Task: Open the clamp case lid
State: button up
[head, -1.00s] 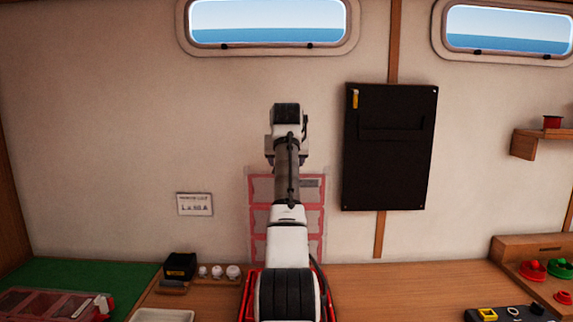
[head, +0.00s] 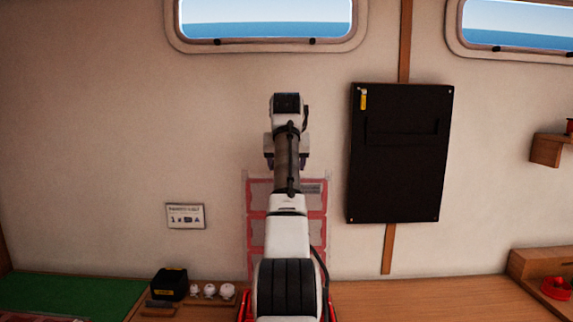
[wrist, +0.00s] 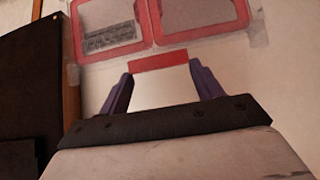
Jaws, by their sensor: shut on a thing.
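The clamp case lid (head: 258,232) is a clear panel with red-framed windows. In the head view it stands about upright behind my arm, which hides its middle. Red edges of the case (head: 243,306) show at the bottom of the head view, mostly hidden or cut off. In the wrist view my gripper (wrist: 160,72) is shut on the red tab (wrist: 158,60) at the lid's edge, one purple finger at each end of it. The lid's red frames (wrist: 200,33) show just beyond the tab.
A black wall panel (head: 399,155) hangs to the right of the lid. A small black box (head: 169,284) and white knobs (head: 210,290) sit on the bench at left, near a green mat (head: 75,292).

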jog(key=o, duration=1.4)
jog(key=shift+s, duration=0.1)
jog(key=b+v, duration=0.2)
jog(key=v, duration=1.2)
jog(key=shift+b, duration=0.4)
